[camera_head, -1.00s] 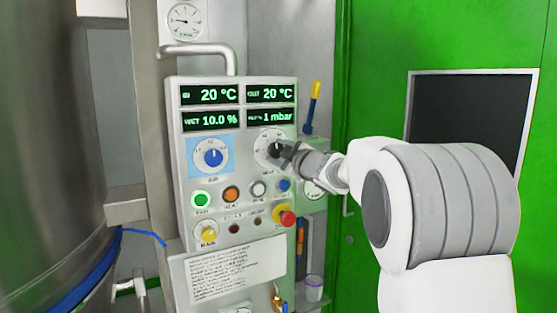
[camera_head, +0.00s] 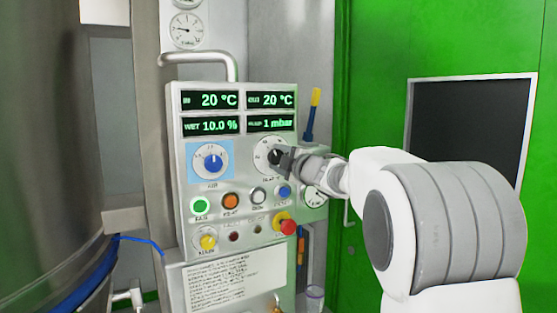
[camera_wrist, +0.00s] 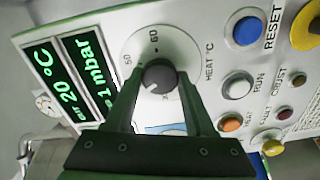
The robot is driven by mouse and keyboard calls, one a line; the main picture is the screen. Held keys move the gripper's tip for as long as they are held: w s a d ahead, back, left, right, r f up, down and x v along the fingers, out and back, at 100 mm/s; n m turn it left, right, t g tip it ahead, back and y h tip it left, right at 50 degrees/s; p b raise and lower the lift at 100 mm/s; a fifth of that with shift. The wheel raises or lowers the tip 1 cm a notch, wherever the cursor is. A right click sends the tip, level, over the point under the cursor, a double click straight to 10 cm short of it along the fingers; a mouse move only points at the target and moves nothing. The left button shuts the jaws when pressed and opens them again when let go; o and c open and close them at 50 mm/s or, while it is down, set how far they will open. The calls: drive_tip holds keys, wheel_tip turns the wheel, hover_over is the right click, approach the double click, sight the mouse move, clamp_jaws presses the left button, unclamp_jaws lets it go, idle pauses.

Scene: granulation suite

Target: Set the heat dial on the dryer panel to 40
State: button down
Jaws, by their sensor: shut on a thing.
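The dryer panel (camera_head: 250,190) is a light grey box with green displays reading 20 °C, 20 °C, WET 10.0 % and 1 mbar. The heat dial is a dark knob (camera_wrist: 159,75) on a round white scale (camera_head: 264,146), labelled HEAT °C in the wrist view. Marks 50 and 60 show there; the rest of the scale is partly hidden by my fingers. My gripper (camera_head: 285,158) is shut on the knob, with one finger on each side of it. In the wrist view my gripper (camera_wrist: 160,88) covers the lower part of the dial. I cannot tell the knob's exact setting.
A blue AIR dial (camera_head: 211,161) sits left of the heat dial. Below are coloured buttons, including a green one (camera_head: 200,206) and a red mushroom knob (camera_head: 288,227). A steel vessel (camera_head: 50,130) stands at left. A green door (camera_head: 375,60) is at right.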

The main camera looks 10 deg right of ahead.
drive_tip(key=shift+c, duration=1.3)
unclamp_jaws()
drive_tip(key=v, duration=1.7)
drive_tip(key=shift+s, duration=0.2)
drive_tip(key=shift+d+r, duration=0.1)
drive_tip(key=shift+r, duration=0.05)
